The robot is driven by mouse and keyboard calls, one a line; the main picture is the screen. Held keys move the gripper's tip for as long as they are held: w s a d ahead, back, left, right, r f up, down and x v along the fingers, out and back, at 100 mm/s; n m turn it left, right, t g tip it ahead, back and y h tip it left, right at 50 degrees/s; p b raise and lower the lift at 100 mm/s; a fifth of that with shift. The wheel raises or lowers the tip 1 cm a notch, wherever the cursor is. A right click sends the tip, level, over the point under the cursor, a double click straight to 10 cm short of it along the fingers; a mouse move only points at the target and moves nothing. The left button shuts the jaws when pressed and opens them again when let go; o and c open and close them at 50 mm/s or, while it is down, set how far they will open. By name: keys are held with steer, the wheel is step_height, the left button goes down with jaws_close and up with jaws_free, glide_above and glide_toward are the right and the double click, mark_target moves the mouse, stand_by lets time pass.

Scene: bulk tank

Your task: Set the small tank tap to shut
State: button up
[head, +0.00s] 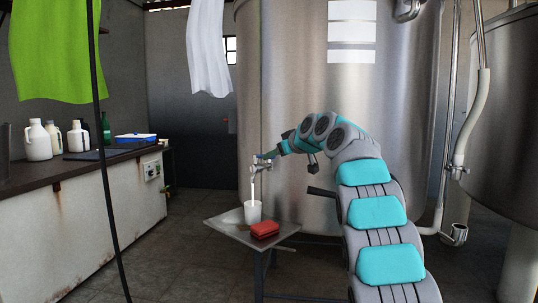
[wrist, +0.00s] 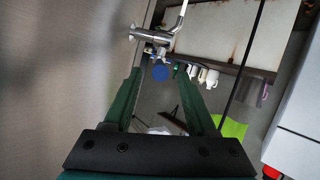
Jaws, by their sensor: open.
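The small tap (head: 256,172) is a metal spout on the front of the large steel tank (head: 290,90). A white stream (head: 253,188) runs from it down to a white cup (head: 252,212). In the wrist view, which is upside down, the tap (wrist: 152,37) has a blue round part (wrist: 160,73) beside it, which looks like its handle. My gripper (head: 268,157) is at the tap's upper right in the head view. In the wrist view my gripper's (wrist: 162,76) green fingers are apart, with the blue part between their tips. I cannot tell whether they touch it.
The cup stands on a small metal stand (head: 222,220) with a red sponge (head: 265,229). A counter (head: 90,205) with jugs (head: 38,140) is at the left. A dark cable (head: 104,170) hangs in front. A second tank (head: 508,120) stands at the right.

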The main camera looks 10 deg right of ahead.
steer(key=shift+p+x, duration=0.85)
steer(key=shift+x, duration=1.3)
jaws_close()
